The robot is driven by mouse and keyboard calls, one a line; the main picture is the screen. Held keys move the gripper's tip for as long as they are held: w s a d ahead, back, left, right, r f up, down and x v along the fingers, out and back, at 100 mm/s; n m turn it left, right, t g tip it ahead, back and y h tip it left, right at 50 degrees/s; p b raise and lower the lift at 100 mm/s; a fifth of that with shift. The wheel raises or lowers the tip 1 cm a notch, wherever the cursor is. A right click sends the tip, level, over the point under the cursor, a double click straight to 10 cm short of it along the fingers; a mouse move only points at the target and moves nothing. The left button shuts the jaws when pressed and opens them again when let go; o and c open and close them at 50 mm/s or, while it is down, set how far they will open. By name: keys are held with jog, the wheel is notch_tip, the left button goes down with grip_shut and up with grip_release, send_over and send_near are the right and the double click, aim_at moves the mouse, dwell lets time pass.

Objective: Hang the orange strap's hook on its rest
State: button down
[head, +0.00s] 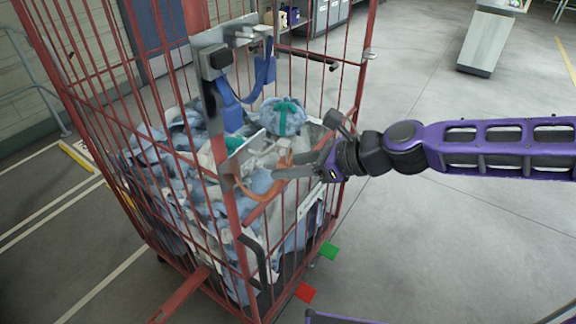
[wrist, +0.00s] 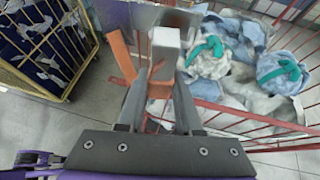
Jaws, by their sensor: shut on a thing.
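The orange strap (head: 246,190) hangs in a loop at the front corner of a red cage trolley; it also shows in the wrist view (wrist: 121,58). My gripper (head: 284,172) reaches in from the right and is shut at the strap's end, on its hook. In the wrist view, orange shows between and beside my fingers (wrist: 166,78). The hook itself is mostly hidden by the fingers. A pale metal plate (head: 247,150) sits on the cage post just left of my gripper. A pale grey block (wrist: 166,42) stands just beyond my fingertips; I cannot tell whether they touch.
The red cage (head: 239,215) holds several blue-white bags (head: 180,190) with teal ties. A blue strap (head: 264,75) hangs at an upper bracket (head: 212,62). A yellow cage (wrist: 75,62) stands left.

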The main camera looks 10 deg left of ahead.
dwell(0.3)
jog(key=shift+w+a, duration=0.35)
jog(key=shift+a, duration=0.45)
jog(key=shift+w+a, duration=0.35)
jog(key=shift+a, duration=0.45)
jog(key=shift+f, duration=0.1)
jog(key=shift+f+b, duration=0.45)
jog(key=shift+f, duration=0.5)
jog(key=shift+c, duration=0.5)
grip_release()
